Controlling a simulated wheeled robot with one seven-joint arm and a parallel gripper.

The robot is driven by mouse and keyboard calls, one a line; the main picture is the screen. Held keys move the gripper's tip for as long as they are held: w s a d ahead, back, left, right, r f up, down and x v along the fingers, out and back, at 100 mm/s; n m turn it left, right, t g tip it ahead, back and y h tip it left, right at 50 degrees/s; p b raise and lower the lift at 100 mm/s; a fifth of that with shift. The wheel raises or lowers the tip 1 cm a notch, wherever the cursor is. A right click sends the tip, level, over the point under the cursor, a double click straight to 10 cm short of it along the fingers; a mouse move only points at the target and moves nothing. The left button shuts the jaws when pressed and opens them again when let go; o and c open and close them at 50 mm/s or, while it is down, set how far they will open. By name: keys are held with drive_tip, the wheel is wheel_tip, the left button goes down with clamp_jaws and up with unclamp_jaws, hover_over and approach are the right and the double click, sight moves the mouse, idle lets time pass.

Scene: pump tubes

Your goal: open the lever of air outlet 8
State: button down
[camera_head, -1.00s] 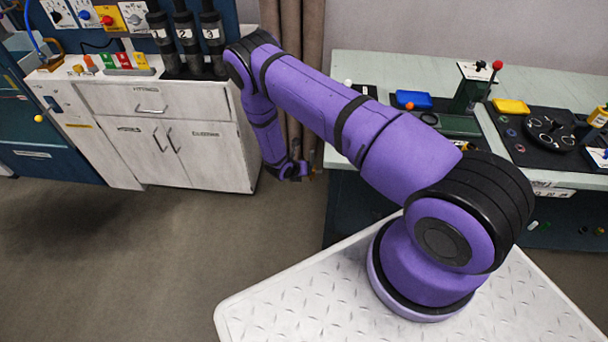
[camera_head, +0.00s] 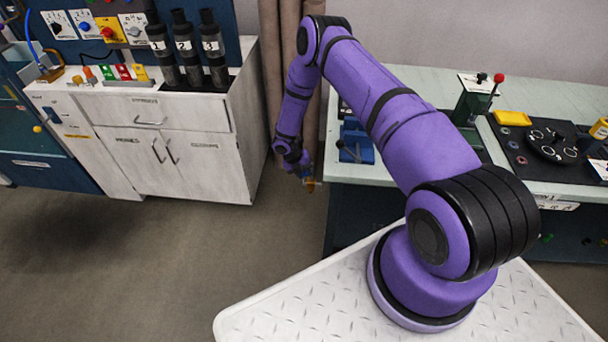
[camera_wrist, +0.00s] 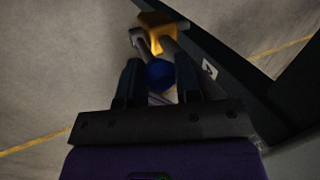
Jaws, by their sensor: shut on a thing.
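In the wrist view, my gripper (camera_wrist: 159,68) has its two dark fingers close around a round blue knob (camera_wrist: 160,75). The knob sits at the near end of a yellow fitting (camera_wrist: 157,36) with a grey metal part beside it. A small white label (camera_wrist: 209,69) with a dark mark is on the dark bar to the right; I cannot read it surely. In the head view, my gripper (camera_head: 300,168) hangs low beside the left end of the green-topped table, with a small yellow-orange piece (camera_head: 310,185) at its tip. The fingertips' contact is too dark to see clearly.
The green-topped table (camera_head: 560,90) stands right of my arm, holding a blue device with a lever (camera_head: 356,143) near its left edge. A white cabinet (camera_head: 190,150) with black cylinders stands at left. The grey floor between is clear.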

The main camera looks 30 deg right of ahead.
drive_tip(key=shift+w+d+g, duration=0.2)
drive_tip(key=shift+w+g, duration=0.05)
drive_tip(key=shift+g, duration=0.05)
idle(0.4)
drive_tip(key=c, duration=0.8)
unclamp_jaws()
drive_tip(key=v, duration=1)
drive_tip(key=shift+w+r, duration=0.1)
drive_tip(key=shift+r, duration=0.35)
